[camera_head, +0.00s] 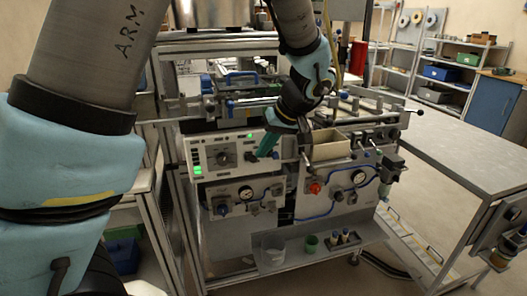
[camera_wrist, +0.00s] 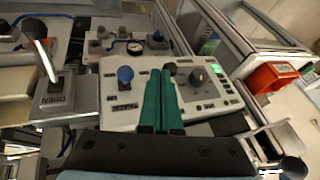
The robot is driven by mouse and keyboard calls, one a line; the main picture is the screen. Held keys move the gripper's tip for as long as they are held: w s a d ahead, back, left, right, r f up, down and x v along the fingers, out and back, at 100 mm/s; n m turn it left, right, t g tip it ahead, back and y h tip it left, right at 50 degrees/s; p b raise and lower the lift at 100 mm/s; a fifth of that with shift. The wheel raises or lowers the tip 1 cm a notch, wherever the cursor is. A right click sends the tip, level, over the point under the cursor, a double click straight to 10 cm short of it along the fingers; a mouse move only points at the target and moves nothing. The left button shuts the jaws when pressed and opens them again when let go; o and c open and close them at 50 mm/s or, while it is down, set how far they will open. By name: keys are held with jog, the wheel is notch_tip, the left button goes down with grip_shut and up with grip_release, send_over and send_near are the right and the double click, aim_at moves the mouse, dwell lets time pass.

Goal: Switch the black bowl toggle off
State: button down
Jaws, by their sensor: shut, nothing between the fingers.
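My gripper (camera_head: 263,154) is at the front of a white control panel (camera_head: 208,150), its green fingers together and empty. In the wrist view the fingers (camera_wrist: 161,72) reach over the panel (camera_wrist: 140,110). A small black toggle-like knob (camera_wrist: 171,67) shows right beside the fingertips, partly hidden by them; I cannot tell whether they touch. It seems to be the black knob (camera_head: 249,156) just left of the fingertips in the head view. I cannot read its label or its position. A larger dark dial (camera_wrist: 197,76) and a lit green display (camera_wrist: 217,69) lie to its right.
A blue knob (camera_wrist: 125,75) stands left of the fingers on the panel. Farther left is a black-handled lever (camera_wrist: 40,50) on a plate marked OPEN. A red button (camera_head: 315,188) and a gauge (camera_head: 358,177) are lower on the machine. A grey table (camera_head: 460,150) stands right.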

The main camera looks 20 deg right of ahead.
jog(key=shift+s+f+b, duration=0.1)
jog(key=shift+f+b, duration=0.15)
jog(key=shift+b, duration=0.05)
jog(key=t+b, duration=0.1)
jog(key=b, duration=0.4)
jog(key=f+t+b, duration=0.1)
jog(key=b, duration=0.4)
jog(key=s+f+t+b, duration=0.1)
jog(key=t+b, duration=0.1)
jog(key=b, duration=0.3)
jog(key=shift+s+f+n, duration=0.1)
jog(key=shift+f+n, duration=0.1)
jog(key=shift+n, duration=0.2)
jog(key=shift+r, duration=0.1)
jog(key=shift+r, duration=0.65)
